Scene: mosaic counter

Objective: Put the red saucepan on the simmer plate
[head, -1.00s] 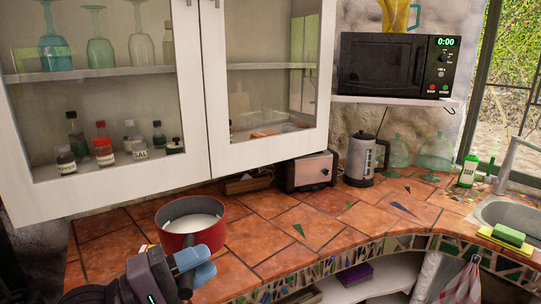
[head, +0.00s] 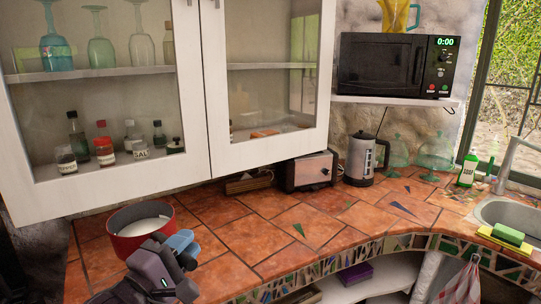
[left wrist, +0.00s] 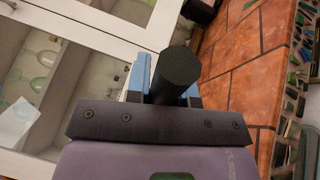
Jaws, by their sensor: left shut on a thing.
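The red saucepan (head: 124,243) is at the left end of the counter in the head view, upright, with something white inside. I cannot tell whether its base touches the tiles. My left gripper (head: 181,246) is at the pan's near right side, shut on its handle. In the left wrist view the dark handle (left wrist: 177,72) stands between the blue fingers. The pan's body is hidden in that view. I cannot make out the simmer plate in either view. My right gripper is not in view.
The tiled counter (head: 290,228) is clear in the middle. A toaster (head: 312,171), a kettle (head: 360,160) and glass domes (head: 436,152) stand along the back. A white wall cabinet (head: 190,120) hangs low over the counter's left back. The sink (head: 510,213) is at the right.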

